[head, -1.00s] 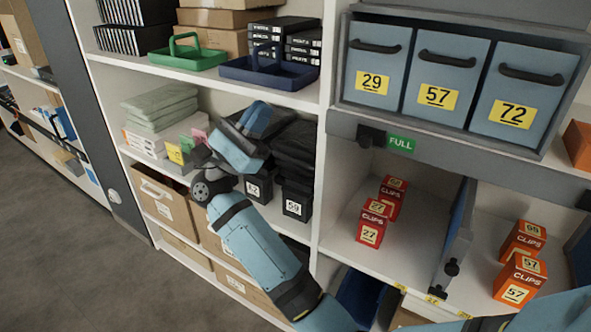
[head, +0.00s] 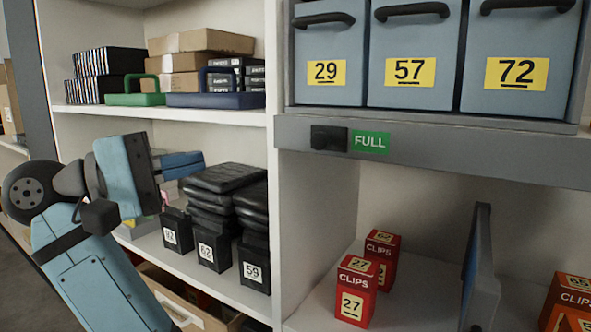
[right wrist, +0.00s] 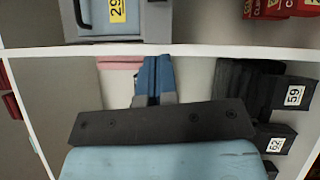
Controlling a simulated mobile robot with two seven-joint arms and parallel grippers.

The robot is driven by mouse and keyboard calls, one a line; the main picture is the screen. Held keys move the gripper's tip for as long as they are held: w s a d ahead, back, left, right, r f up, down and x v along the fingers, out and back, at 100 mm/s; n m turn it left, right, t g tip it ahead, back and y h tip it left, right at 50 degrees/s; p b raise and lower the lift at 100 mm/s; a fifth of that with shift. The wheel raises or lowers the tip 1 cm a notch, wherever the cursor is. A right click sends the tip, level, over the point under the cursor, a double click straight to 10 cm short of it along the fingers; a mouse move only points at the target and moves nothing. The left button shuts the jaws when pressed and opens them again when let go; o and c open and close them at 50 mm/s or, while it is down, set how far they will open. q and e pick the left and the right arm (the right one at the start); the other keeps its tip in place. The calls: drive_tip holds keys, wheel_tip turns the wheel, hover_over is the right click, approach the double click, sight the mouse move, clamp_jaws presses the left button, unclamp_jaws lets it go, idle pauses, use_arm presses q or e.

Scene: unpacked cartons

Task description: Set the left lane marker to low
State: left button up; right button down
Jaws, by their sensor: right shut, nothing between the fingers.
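The left lane marker shows in the head view as a black block (head: 328,138) on the grey rail under the blue bins. The green plate beside it (head: 370,142) reads FULL. My right gripper (head: 188,164) is at the left of the head view, in front of the middle shelf of the left bay, well left of the marker and a little lower. Its fingers are together and empty. They also show in the right wrist view (right wrist: 153,78). My left gripper is not in view.
Blue bins 29 (head: 326,40), 57 (head: 415,45) and 72 (head: 515,50) stand above the rail. Red clip boxes (head: 356,290) and a grey-blue divider (head: 480,265) stand below it. Black boxes (head: 255,268) sit right of my gripper. A white upright (head: 274,200) separates the bays.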

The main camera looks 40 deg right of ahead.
idle(0.3)
drive_tip(key=p, duration=0.5)
approach(324, 140)
drive_tip(key=w+d, duration=0.4)
drive_tip(key=d, duration=0.1)
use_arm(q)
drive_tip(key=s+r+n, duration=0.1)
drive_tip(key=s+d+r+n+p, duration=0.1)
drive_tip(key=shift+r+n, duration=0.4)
use_arm(e)
drive_tip(key=s+d, duration=0.2)
drive_tip(key=shift+s, duration=0.4)
